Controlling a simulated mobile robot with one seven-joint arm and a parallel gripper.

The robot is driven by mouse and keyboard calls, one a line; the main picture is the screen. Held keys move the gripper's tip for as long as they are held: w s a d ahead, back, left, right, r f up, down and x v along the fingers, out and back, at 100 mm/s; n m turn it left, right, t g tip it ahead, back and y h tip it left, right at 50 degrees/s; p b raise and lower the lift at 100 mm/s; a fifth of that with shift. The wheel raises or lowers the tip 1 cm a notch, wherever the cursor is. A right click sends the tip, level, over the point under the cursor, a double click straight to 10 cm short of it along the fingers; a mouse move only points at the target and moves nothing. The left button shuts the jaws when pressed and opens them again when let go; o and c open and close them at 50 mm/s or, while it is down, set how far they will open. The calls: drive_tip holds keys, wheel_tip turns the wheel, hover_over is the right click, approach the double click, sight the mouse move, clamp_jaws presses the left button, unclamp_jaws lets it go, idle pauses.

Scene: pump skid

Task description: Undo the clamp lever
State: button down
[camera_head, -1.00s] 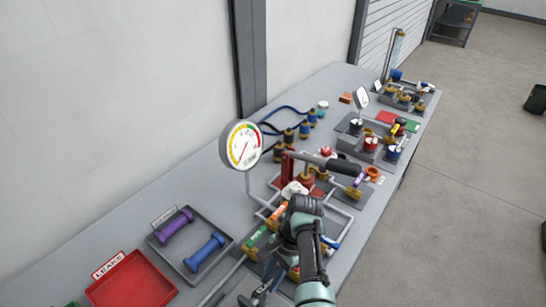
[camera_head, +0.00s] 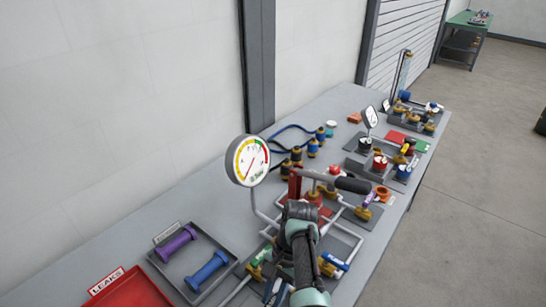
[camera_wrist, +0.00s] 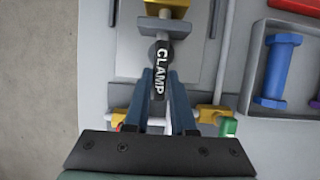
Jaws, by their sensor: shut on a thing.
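In the wrist view the clamp lever (camera_wrist: 160,75) is a black handle with the white word CLAMP on it. In the head view my dark arm (camera_head: 303,245) covers much of the front of the bench, and I cannot clearly make out the fingertips or the lever's grip there.
A round gauge (camera_head: 248,161) on a pipe stands close to my arm. Brass valves and a green handle (camera_wrist: 229,127) lie beside the fingers. A tray holds a blue dumbbell-shaped part (camera_wrist: 278,65). A red LEAKS tray (camera_head: 130,290) is at the lower left. Open floor lies right of the bench.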

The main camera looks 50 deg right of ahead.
drive_tip(key=c, duration=1)
unclamp_jaws()
drive_tip(key=p+v, duration=0.1)
drive_tip(key=v, duration=1.2)
drive_tip(key=shift+a, duration=0.1)
